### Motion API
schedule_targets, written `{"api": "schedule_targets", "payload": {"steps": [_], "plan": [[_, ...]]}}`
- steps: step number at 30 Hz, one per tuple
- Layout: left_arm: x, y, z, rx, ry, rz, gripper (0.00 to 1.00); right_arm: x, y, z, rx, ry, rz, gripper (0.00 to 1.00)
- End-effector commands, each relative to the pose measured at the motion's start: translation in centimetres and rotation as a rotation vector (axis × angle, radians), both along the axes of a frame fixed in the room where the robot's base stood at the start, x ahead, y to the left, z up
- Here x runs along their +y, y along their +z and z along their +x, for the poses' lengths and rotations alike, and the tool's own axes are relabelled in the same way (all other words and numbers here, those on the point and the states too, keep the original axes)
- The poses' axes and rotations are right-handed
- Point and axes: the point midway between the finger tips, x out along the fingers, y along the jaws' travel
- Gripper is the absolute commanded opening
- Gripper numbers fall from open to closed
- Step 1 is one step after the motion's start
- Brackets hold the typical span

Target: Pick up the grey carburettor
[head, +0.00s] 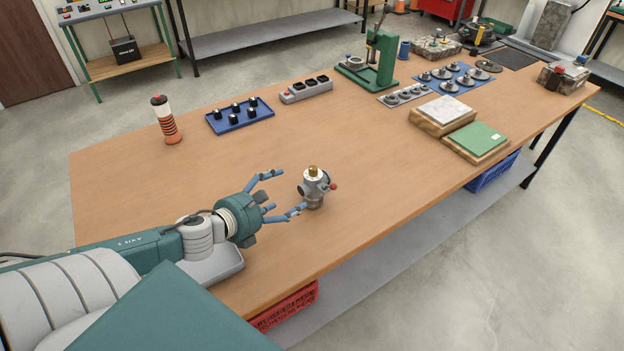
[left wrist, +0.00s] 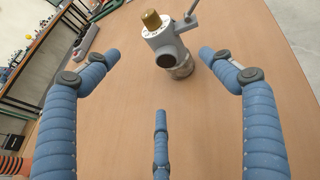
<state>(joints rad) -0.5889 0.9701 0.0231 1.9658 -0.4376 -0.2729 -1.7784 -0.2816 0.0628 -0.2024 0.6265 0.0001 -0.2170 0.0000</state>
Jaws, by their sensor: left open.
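The grey carburettor (head: 314,188) stands upright on the wooden table, with a brass top and a small red knob on its right side. It also shows in the left wrist view (left wrist: 172,50), ahead of the fingertips, with a dark round opening facing the camera. My left gripper (head: 290,193) is open just left of the carburettor, its blue fingers spread toward it. In the head view one fingertip overlaps the carburettor's lower left edge; I cannot tell whether it touches. Nothing is between the fingers in the left wrist view. My right gripper is not in view.
The wooden table (head: 210,170) is clear around the carburettor. A blue tray (head: 240,122), a striped bottle (head: 165,122) and a grey switch box (head: 306,90) stand farther back. A green press (head: 375,62) and boards (head: 444,112) are to the right. A grey tray (head: 215,268) lies under my left arm.

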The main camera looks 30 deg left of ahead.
Motion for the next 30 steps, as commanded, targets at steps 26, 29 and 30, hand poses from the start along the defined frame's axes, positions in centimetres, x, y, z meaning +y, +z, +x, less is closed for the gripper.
{"api": "schedule_targets", "payload": {"steps": [26, 29, 30], "plan": [[-0.7, -3.2, 7.9, -0.002, 0.004, -0.005, 0.83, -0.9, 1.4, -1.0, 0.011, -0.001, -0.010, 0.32], [-0.7, -3.8, 8.9, -0.002, 0.004, -0.004, 0.83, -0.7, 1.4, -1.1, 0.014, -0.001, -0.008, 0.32], [-0.7, -4.0, 9.2, -0.001, 0.002, -0.003, 0.83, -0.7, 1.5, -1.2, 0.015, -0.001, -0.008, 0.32]]}}
